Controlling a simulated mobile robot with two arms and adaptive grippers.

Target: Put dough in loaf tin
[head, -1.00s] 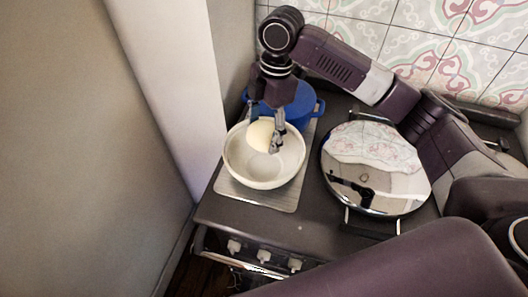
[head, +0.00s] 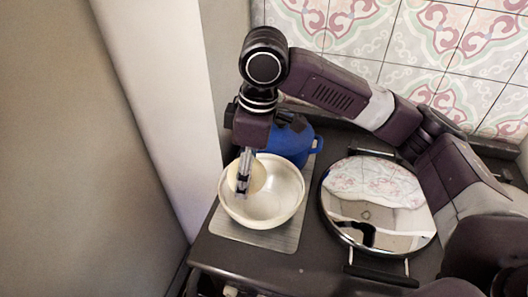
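The pale, rounded dough (head: 259,176) is in a cream bowl (head: 292,203), at its left inner side. My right gripper (head: 243,184) reaches down into the bowl from above, with its fingers over the left part of the dough and hiding some of it. The fingers are seen nearly edge-on, so I cannot tell whether they are open or shut on the dough. My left gripper is not in view. No loaf tin shows in this view.
The bowl stands on a grey metal plate (head: 262,238) on the dark stove top. A blue pot (head: 290,145) stands right behind it. A round shiny lid (head: 378,205) lies to the right. A wall and pale pillar (head: 165,120) are close on the left.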

